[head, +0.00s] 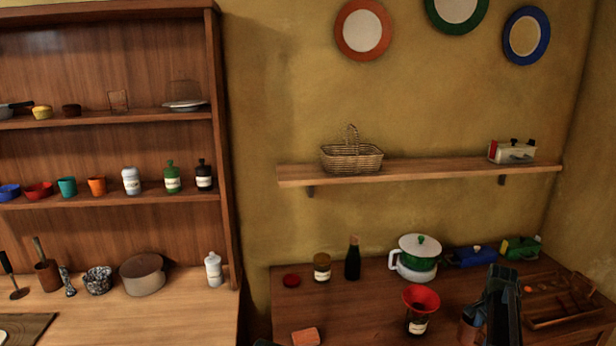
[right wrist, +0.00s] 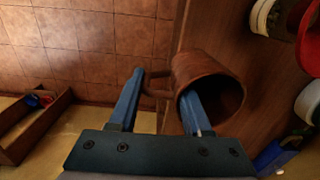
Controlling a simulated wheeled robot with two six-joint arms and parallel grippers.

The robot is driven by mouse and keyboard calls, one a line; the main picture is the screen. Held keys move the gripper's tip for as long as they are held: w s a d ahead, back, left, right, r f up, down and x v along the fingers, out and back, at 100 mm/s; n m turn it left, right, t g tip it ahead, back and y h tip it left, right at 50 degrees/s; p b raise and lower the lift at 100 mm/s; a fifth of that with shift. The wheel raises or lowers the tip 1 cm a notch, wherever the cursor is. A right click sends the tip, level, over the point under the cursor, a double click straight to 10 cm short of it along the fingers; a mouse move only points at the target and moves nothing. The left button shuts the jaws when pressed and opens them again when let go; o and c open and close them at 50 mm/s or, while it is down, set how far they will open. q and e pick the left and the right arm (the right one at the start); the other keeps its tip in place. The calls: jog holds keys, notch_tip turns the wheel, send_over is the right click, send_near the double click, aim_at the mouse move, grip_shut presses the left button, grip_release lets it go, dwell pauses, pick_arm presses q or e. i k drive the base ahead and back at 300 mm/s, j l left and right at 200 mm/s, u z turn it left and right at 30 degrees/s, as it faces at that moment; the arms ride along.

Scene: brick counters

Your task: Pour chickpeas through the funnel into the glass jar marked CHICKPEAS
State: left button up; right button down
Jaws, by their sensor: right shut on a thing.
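A red funnel (head: 421,297) sits in the mouth of a dark-looking jar with a pale label (head: 417,326) on the right-hand counter. The label is too small to read. My right gripper (right wrist: 160,100) is shut on a brown mug (right wrist: 222,66), with its blue fingers at the handle side. The mug (head: 468,331) also shows in the head view, right of the jar and apart from it, partly hidden by my right arm. I see no chickpeas in the mug's dark mouth. My left gripper is not clearly in view.
A wooden tray (head: 562,321) lies at the right. An orange block (head: 305,337) lies at the front left. Counter between block and jar is clear.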

aim_at(416, 323)
jog(key=l+u, duration=0.1)
jog(key=l, duration=0.35)
jog(key=k+l+u, duration=0.1)
jog(key=l, duration=0.35)
jog(key=l+u, duration=0.15)
jog(key=l, duration=0.25)
jog(key=k+l+u, duration=0.1)
jog(key=l, duration=0.35)
jog(key=k+l+u, duration=0.1)
jog(key=l, duration=0.3)
jog(key=k+l+u, duration=0.1)
jog(key=l, duration=0.3)
jog(key=k, duration=0.1)
